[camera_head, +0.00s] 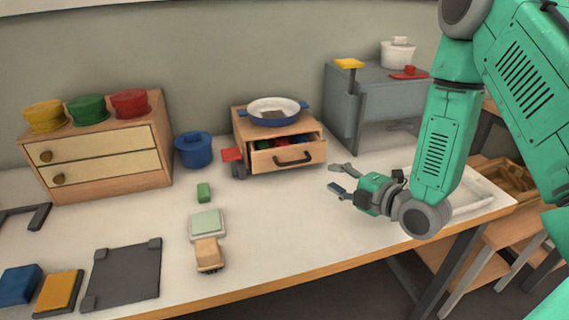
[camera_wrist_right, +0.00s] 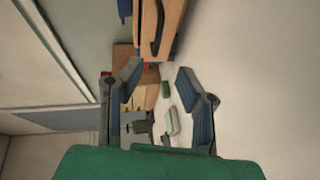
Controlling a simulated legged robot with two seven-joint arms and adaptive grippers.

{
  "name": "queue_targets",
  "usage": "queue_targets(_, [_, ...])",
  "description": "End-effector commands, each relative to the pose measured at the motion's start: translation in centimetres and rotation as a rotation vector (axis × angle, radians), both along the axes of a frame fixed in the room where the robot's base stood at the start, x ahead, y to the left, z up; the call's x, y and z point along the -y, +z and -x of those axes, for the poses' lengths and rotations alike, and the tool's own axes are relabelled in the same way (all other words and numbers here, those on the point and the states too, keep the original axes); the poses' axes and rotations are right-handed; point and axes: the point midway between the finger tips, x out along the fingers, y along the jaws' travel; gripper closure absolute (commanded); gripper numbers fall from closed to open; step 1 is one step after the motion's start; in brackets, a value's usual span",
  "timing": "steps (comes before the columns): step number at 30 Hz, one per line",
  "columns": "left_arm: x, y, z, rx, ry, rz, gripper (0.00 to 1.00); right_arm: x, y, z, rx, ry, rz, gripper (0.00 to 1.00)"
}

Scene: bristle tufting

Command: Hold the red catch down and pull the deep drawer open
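The wooden drawer box (camera_head: 238,124) stands at the back middle of the table. Its deep drawer (camera_head: 288,157) sticks out partway, and colored items show inside it. The drawer's dark handle (camera_head: 293,160) is on its front; it also shows in the right wrist view (camera_wrist_right: 158,32). The red catch (camera_head: 232,154) is at the box's left side, with a dark part below it. My right gripper (camera_head: 338,178) is open and empty, to the right of the drawer front and apart from the handle. It also shows open in the right wrist view (camera_wrist_right: 157,84). My left gripper is not in view.
A blue and white pan (camera_head: 272,105) sits on the box. A blue pot (camera_head: 194,150) and a two-drawer cabinet (camera_head: 100,160) stand to the left, a grey cabinet (camera_head: 375,105) to the right. Small blocks (camera_head: 208,223) lie in front. The table before the drawer is clear.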

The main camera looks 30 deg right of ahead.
Motion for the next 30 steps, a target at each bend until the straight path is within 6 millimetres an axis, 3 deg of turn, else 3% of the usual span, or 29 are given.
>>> queue_targets(5, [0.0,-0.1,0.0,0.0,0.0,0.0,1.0,-0.3,-0.1,-0.6,0.009,0.007,0.046,0.69])
queue_targets(21, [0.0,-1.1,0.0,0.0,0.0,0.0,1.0,-1.7,-2.2,-10.7,0.008,0.005,0.039,0.69])
queue_targets(30, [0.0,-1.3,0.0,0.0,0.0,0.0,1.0,-2.3,-2.6,-13.1,0.007,0.006,0.04,0.69])
